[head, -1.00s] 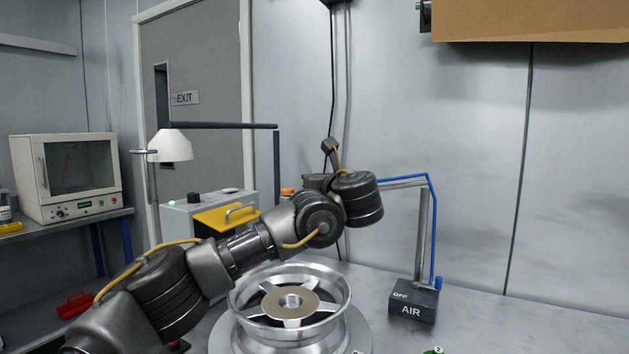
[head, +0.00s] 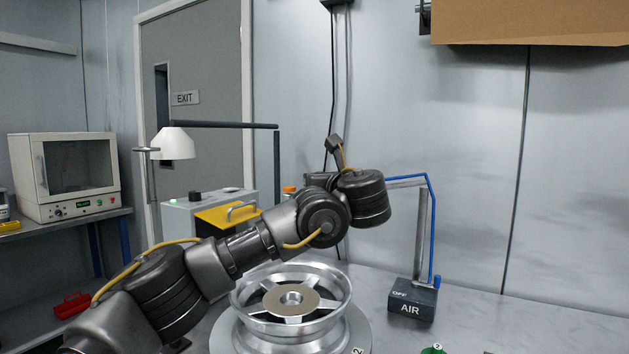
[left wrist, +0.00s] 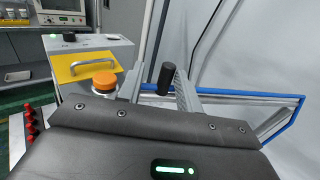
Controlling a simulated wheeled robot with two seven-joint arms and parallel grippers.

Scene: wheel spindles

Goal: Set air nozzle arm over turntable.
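The air nozzle arm (head: 408,181) is a thin bar with a blue hose on a grey post, which rises from a dark box (head: 411,301) marked OFF and AIR. It reaches left behind my left wrist, which hides its end. In the left wrist view, the blue-edged nozzle arm (left wrist: 240,94) ends near a dark cylinder (left wrist: 166,77). My left gripper (left wrist: 155,84) is open, with the cylinder between its fingers, nearer the right one; contact is unclear. The silver turntable (head: 362,334) carries a spoked wheel (head: 337,311). My right gripper is out of view.
A grey machine with a yellow cover (head: 226,214) and an orange cap (left wrist: 104,80) stand behind my arm. A white lamp (head: 176,144) is at the left. A green-topped item (head: 433,350) lies at the front edge. The bench right of the air box is clear.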

